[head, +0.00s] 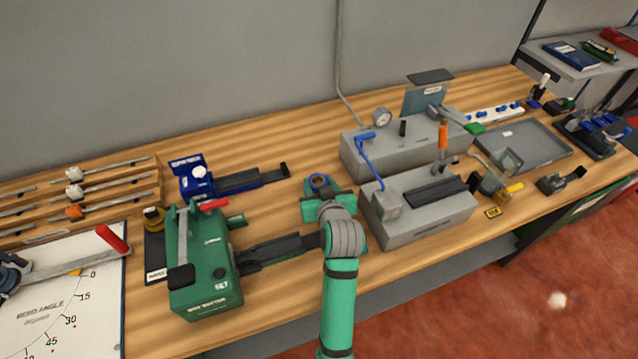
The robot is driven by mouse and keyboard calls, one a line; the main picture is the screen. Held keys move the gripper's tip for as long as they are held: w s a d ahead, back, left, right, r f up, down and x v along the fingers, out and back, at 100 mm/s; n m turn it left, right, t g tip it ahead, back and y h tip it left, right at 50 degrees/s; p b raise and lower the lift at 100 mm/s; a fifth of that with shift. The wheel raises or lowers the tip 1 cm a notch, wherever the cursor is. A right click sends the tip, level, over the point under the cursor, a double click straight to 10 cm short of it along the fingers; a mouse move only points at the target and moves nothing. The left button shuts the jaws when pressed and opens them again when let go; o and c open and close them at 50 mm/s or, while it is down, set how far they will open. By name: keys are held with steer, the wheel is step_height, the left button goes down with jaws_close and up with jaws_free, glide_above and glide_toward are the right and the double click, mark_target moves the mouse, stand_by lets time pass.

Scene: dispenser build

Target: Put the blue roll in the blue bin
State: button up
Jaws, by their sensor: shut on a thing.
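My green gripper (326,198) is above the middle of the workbench, beyond the end of my arm. I cannot make out a clear blue bin. A blue device (190,177) with a white knob and a dark rail stands to the left of the gripper, apart from it.
A green machine (205,270) with a dark rail stands at front left. Grey machines (420,215) stand close to the right of the gripper. A grey tray (520,150) lies farther right, and a shelf (580,65) is at back right. Bare wood (300,130) lies behind the gripper.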

steer(key=shift+f, duration=0.1)
steer(key=o, duration=1)
